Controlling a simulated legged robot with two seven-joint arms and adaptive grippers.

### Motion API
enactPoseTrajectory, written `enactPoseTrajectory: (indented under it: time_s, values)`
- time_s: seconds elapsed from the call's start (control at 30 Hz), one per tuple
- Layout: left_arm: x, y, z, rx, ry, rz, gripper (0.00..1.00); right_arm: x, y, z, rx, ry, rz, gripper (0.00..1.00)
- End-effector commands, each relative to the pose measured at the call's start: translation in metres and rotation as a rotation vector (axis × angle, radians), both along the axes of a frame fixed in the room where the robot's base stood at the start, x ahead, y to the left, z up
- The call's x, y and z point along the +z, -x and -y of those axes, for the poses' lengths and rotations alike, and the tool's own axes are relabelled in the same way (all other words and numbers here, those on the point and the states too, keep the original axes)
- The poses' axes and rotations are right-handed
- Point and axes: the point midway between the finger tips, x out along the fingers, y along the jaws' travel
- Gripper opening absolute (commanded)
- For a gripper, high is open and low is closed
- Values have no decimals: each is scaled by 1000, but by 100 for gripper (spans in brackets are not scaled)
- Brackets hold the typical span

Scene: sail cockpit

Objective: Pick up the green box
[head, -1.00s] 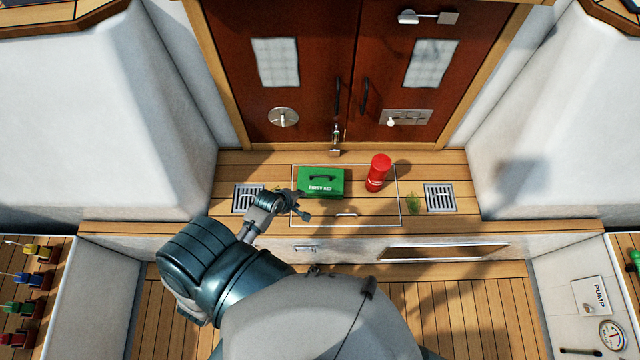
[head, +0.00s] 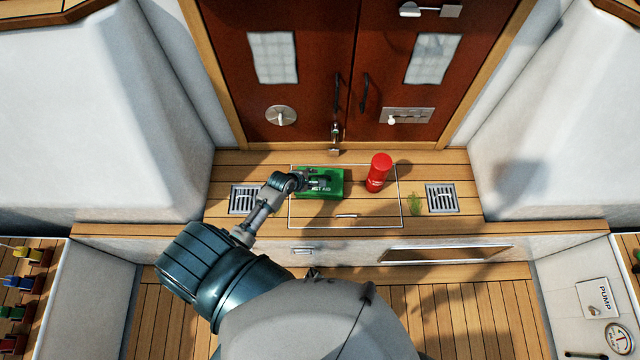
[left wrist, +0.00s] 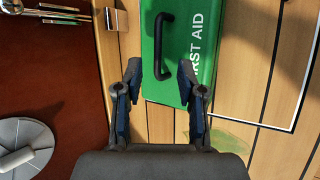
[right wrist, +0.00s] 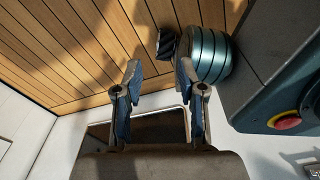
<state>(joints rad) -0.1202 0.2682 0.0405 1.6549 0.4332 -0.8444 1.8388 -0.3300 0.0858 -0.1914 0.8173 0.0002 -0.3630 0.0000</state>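The green box (head: 333,187) is a first aid case with a dark handle on top. It sits on the wooden step in front of the red-brown doors. My left gripper (head: 318,180) is over the left part of the box and hides some of its top and lettering. In the left wrist view, the fingers of my left gripper (left wrist: 160,82) are apart, with the black handle (left wrist: 160,45) of the green box (left wrist: 188,25) between and just beyond their tips. Nothing is gripped. My right gripper (right wrist: 155,75) is open and empty in the right wrist view.
A red cylinder (head: 379,173) stands just right of the box. Drain grates (head: 441,198) lie at both sides of the step. The doors (head: 295,120) rise close behind the box. White cockpit walls (head: 540,150) flank the step.

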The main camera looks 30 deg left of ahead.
Motion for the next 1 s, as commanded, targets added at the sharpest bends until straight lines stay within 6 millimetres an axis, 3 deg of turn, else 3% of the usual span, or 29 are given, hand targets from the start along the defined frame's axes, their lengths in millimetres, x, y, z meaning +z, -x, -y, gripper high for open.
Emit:
enactPoseTrajectory:
  time_s: [0.4,0.67,0.8,0.83,1.0]
  values:
    - [-38,-34,10,0,-3,-1,39,9,-37,-9,-6,-5,16,40]
    - [-38,-36,10,0,-2,-1,39,12,-39,-9,-6,-4,17,40]
    - [-38,-36,10,0,-2,-1,4,11,-39,-9,-6,-4,17,40]
    - [-38,-36,10,0,-2,-1,0,11,-39,-9,-6,-4,16,40]
    - [-39,-35,10,-1,-1,-1,0,11,-39,-9,-6,-4,16,40]
